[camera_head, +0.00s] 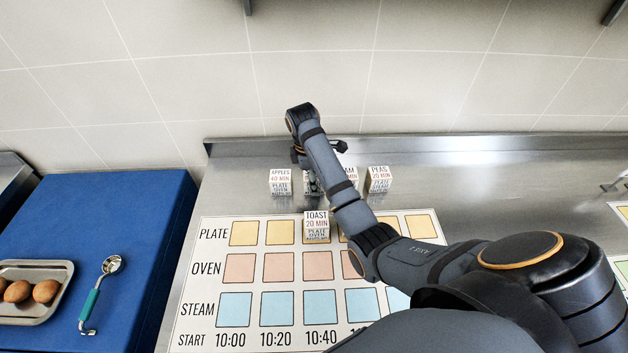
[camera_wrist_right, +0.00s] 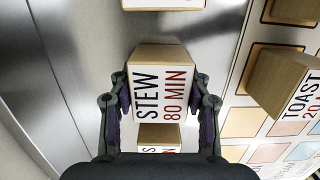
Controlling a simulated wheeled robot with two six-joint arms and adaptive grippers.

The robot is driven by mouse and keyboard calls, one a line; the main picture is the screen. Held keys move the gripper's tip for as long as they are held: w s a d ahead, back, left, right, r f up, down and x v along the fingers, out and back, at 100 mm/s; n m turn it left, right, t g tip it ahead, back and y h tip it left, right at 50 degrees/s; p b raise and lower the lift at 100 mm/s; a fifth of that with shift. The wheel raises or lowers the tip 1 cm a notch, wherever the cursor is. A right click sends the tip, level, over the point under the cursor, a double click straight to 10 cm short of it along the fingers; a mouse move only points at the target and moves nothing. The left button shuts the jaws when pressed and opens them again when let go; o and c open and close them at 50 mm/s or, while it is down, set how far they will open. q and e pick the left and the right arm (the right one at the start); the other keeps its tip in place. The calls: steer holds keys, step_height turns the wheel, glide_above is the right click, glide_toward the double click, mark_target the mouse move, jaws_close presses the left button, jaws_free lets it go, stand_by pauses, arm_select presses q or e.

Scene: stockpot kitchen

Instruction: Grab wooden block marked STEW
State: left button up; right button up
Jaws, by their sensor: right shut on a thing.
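The wooden block marked STEW 80 MIN (camera_wrist_right: 160,88) is in the middle of the right wrist view, its white label facing the camera. My right gripper (camera_wrist_right: 160,95) is shut on it, with one finger on each side. In the head view my right gripper (camera_head: 316,160) is at the back of the steel counter, in the row of blocks, and my arm hides most of the STEW block there. Whether the block is off the counter I cannot tell. My left gripper is not in view.
Close by stand the APPLES block (camera_head: 281,183), the PEAS block (camera_head: 378,180) and a partly hidden block between STEW and PEAS. The TOAST block (camera_head: 317,227) stands on the chart (camera_head: 212,262) in the PLATE row. A tray of eggs (camera_head: 60,300) and a spoon (camera_head: 95,290) lie left.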

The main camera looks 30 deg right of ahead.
step_height(320, 180, up, 4)
steer(key=p, duration=0.3)
steer(key=shift+w, duration=0.1)
steer(key=s+a+r+p, duration=0.3)
steer(key=s+r+p, duration=0.6)
steer(key=s+p, duration=0.4)
steer(key=shift+s+a+p, duration=0.2)
steer(key=shift+s+p, duration=0.2)
steer(key=shift+p, duration=0.3)
